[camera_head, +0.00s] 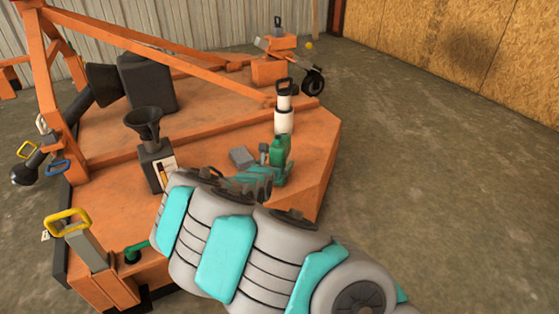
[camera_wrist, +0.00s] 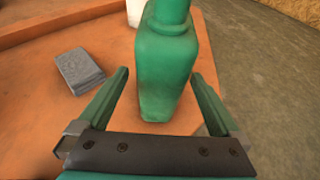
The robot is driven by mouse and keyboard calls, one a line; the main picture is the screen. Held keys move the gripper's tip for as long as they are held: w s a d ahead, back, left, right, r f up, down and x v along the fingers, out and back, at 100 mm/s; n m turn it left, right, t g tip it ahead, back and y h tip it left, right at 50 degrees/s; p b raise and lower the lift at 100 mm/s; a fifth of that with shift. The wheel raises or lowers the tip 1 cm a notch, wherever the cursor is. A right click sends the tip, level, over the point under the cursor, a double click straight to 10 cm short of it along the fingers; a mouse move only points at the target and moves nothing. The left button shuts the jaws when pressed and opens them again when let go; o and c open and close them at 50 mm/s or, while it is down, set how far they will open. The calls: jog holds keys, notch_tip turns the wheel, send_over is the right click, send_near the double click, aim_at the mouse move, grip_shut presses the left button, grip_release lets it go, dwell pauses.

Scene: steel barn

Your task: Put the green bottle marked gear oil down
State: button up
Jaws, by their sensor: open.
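The green bottle (camera_head: 280,150) stands upright on the orange deck (camera_head: 215,142), near its right edge. In the wrist view the bottle (camera_wrist: 167,72) fills the middle, with its base appearing to rest on the orange surface (camera_wrist: 60,125). Its top is cut off and no marking can be read. My gripper (camera_wrist: 160,74) is open, with one green finger on each side of the bottle and visible gaps between. In the head view my gripper (camera_head: 271,180) is just in front of the bottle, partly hidden by my arm.
A grey block (camera_head: 243,158) lies left of the bottle. A white cylinder with a black handle (camera_head: 284,120) stands close behind it. A black funnel (camera_head: 144,125) and a yellow-handled item (camera_head: 68,219) are further left. Concrete floor (camera_head: 430,180) lies open to the right.

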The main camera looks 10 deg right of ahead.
jog(key=v, duration=0.8)
jog(key=shift+d, duration=0.1)
dwell(2.0)
